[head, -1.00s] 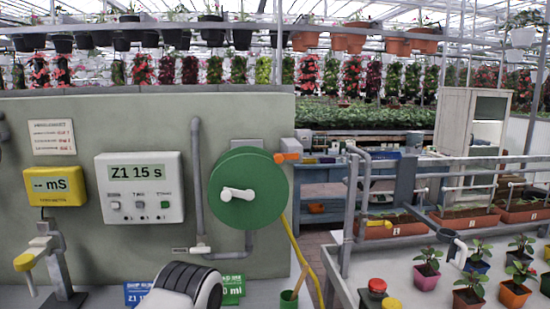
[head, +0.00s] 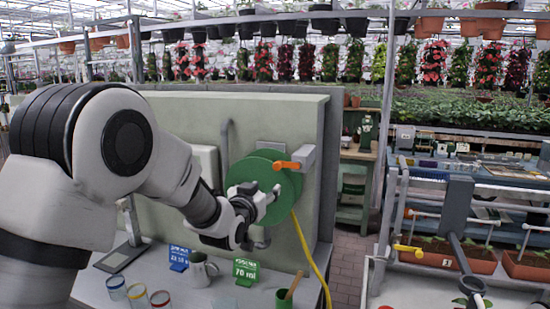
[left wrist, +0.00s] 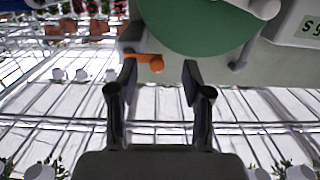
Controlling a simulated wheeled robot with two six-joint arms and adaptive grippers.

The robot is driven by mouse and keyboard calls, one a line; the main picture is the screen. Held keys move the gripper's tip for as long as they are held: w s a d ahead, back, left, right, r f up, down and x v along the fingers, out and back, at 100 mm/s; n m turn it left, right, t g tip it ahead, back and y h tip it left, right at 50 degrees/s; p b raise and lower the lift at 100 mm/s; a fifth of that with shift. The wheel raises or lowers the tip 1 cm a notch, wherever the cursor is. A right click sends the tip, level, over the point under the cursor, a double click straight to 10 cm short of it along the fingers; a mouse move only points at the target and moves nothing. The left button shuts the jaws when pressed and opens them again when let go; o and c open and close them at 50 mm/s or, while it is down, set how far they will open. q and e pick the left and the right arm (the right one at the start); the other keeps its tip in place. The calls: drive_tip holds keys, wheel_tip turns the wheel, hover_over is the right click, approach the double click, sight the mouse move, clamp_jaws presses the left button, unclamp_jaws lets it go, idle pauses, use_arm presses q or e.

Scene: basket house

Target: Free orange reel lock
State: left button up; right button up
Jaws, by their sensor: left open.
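The orange reel lock (head: 285,165) is a small orange lever at the upper right rim of the green hose reel (head: 292,184), beside a grey bracket on the panel. My left gripper (head: 271,196) is in front of the reel, a little below the lock, and covers part of the reel. In the left wrist view the gripper (left wrist: 160,76) is open, with nothing held. There the orange lock (left wrist: 152,62) shows beyond the fingertips, nearer the left finger, and the green reel (left wrist: 195,22) fills the top. I cannot tell whether a finger touches the lock. My right gripper is not in view.
A yellow hose (head: 311,255) hangs down from the reel. A grey pipe frame with planters stands at the right.

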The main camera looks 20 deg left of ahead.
use_arm(q)
approach(276, 167)
drive_tip(key=w, duration=0.2)
drive_tip(key=shift+t, duration=0.3)
drive_tip(key=w+p, duration=0.2)
drive_tip(key=w, duration=0.1)
drive_tip(key=w+p, duration=0.2)
drive_tip(key=w, duration=0.2)
drive_tip(key=shift+d+f, duration=0.1)
drive_tip(key=shift+d, duration=0.1)
drive_tip(key=shift+w+a+f, duration=0.1)
drive_tip(key=shift+w, duration=0.15)
drive_tip(key=shift+s, duration=0.1)
clamp_jaws()
